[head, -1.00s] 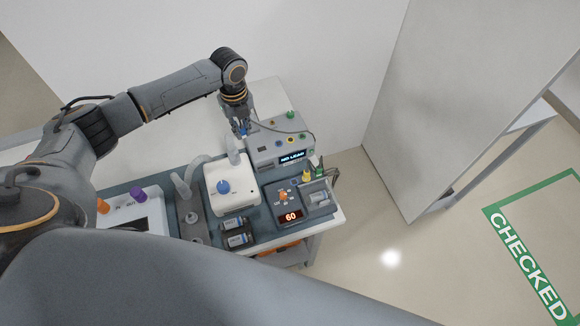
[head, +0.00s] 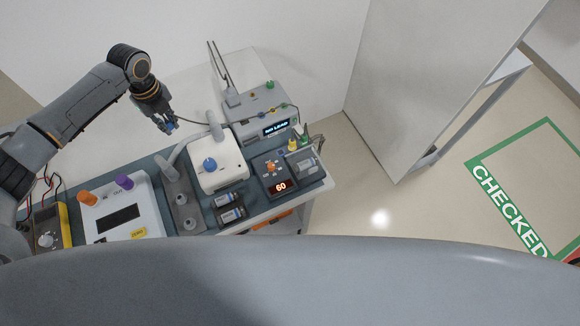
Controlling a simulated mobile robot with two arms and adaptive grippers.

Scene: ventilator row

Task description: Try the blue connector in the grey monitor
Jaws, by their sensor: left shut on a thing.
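The grey monitor (head: 250,129) stands at the back right of the bench, and its lit display (head: 277,127) appears to read "NO LEAD". Coloured round sockets or knobs show on its top. My left gripper (head: 169,129) is left of the monitor, apart from it and above the back of the bench. It is shut on the blue connector (head: 171,125), of which only a small part shows between the fingers. My right gripper is not in view.
A white unit with a blue knob (head: 219,169) stands in front of the monitor. Beside it are a dark box reading 60 (head: 268,185), small cylinders (head: 232,215), and a white device with orange and purple ports (head: 113,217). A pale panel (head: 420,80) stands to the right.

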